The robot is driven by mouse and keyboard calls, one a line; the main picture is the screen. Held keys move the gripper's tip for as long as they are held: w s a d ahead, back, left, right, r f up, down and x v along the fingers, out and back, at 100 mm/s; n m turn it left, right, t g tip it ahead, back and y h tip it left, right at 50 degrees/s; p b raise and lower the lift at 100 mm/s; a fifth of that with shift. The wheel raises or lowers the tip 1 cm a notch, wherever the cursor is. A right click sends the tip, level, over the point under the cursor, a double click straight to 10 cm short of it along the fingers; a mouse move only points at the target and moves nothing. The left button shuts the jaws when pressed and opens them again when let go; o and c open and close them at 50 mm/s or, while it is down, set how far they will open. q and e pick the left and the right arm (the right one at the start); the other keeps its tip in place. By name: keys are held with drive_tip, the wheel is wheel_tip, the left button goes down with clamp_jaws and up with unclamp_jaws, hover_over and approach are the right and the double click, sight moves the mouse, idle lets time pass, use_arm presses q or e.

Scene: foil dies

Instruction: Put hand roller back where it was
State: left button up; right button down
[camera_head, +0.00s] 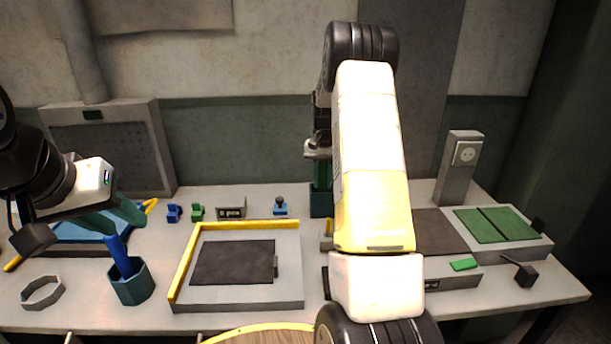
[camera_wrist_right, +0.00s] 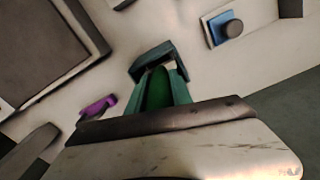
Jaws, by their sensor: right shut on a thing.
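My right gripper (camera_head: 321,178) points down at a dark teal holder (camera_head: 320,204) at the back middle of the table. In the right wrist view it is shut on a green piece (camera_wrist_right: 157,90), which I take to be the hand roller's handle. The holder's dark rim (camera_wrist_right: 152,60) shows around the fingertips. The roller's lower part is hidden, so I cannot tell how deep it sits. My left gripper (camera_head: 118,219) has its teal fingers apart, just above a blue handle (camera_head: 119,256) standing in a teal cup (camera_head: 133,289).
A grey plate with a yellow fence (camera_head: 236,305) lies front middle. Small blue (camera_head: 173,213) and green (camera_head: 197,212) pieces and a blue-topped block (camera_head: 280,208) stand along the back. A tray with green panels (camera_head: 493,225) is right. A grey ring (camera_head: 42,293) lies front left.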

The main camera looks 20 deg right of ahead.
drive_tip(key=shift+s+f, duration=0.2)
drive_tip(key=shift+f, duration=0.45)
drive_tip(key=c, duration=1.4)
unclamp_jaws()
drive_tip(key=shift+f, duration=0.1)
drive_tip(key=shift+c, duration=0.2)
drive_tip(key=r, duration=1.3)
drive_tip(key=shift+w+r, duration=0.2)
drive_tip(key=s+a+r+n+t+y, duration=0.1)
drive_tip(key=s+a+r+t, duration=0.1)
drive_tip(key=s+a+r, duration=0.4)
drive_tip(key=s+a+r+n+t, duration=0.1)
drive_tip(key=s+a+r+n, duration=0.2)
drive_tip(key=s, duration=0.4)
drive_tip(key=s+a+n+t, duration=0.1)
drive_tip(key=s+a, duration=0.1)
drive_tip(key=s, duration=0.4)
drive_tip(key=s+a+f+t, duration=0.1)
drive_tip(key=s+a, duration=0.2)
drive_tip(key=s, duration=0.3)
drive_tip(key=s+a+n+t+y, duration=0.1)
drive_tip(key=s+a, duration=0.2)
drive_tip(key=s, duration=0.4)
drive_tip(key=shift+f+n, duration=0.2)
drive_tip(key=shift+n, duration=0.1)
drive_tip(key=shift+s, duration=0.1)
